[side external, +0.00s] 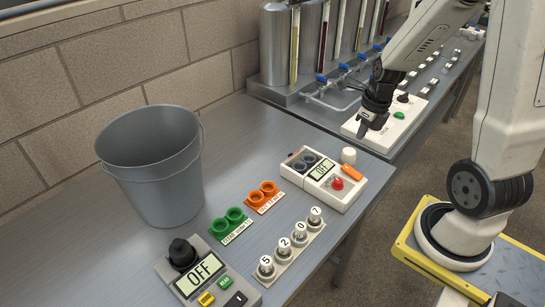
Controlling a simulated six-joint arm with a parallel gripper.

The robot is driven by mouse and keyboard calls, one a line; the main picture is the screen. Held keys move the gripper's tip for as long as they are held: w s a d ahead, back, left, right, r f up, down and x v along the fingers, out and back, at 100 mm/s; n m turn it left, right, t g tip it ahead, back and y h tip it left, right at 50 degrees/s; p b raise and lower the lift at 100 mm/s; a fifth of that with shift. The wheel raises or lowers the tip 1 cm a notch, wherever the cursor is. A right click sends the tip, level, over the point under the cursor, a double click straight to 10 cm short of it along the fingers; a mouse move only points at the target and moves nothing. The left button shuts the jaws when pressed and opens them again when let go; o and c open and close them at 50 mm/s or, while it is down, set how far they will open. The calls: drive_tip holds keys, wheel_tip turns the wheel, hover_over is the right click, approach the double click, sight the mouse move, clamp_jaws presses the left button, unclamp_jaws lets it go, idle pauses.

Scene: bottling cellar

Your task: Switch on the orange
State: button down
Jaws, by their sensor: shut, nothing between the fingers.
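Orange shows in two places. A pair of orange rings (263,196) sits on a small labelled plate on the bench. A small orange block (352,174) lies at the right edge of a white box (336,193), which has a red button (337,184) and a small display that seems to read OFF. I cannot tell whether the block is a switch. My gripper (363,128) is shut and empty, pointing down over a white panel (372,132) with a green button (399,115), behind the white box and apart from it.
A grey bucket (152,190) stands at the left. A grey unit (187,287) reading OFF is at the front, near green rings (233,217) and a row of numbered knobs (284,251). Steel tanks (276,45) with blue-handled taps stand at the back.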

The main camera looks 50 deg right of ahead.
sight(350, 169)
drive_tip(key=shift+w+f, duration=0.3)
drive_tip(key=shift+f, duration=1.6)
drive_tip(key=shift+w+f, duration=0.3)
drive_tip(key=shift+f, duration=1.65)
drive_tip(key=shift+w+f, duration=0.3)
drive_tip(key=shift+f, duration=1.6)
drive_tip(key=shift+f, duration=0.1)
drive_tip(key=shift+w+f, duration=0.15)
drive_tip(key=shift+f, duration=0.05)
drive_tip(key=shift+r, duration=0.1)
drive_tip(key=shift+s+r, duration=0.25)
drive_tip(key=shift+s, duration=0.45)
drive_tip(key=shift+r, duration=0.25)
wheel_tip(350, 169, up, 13)
drive_tip(key=w, duration=0.2)
drive_tip(key=shift+r, duration=0.2)
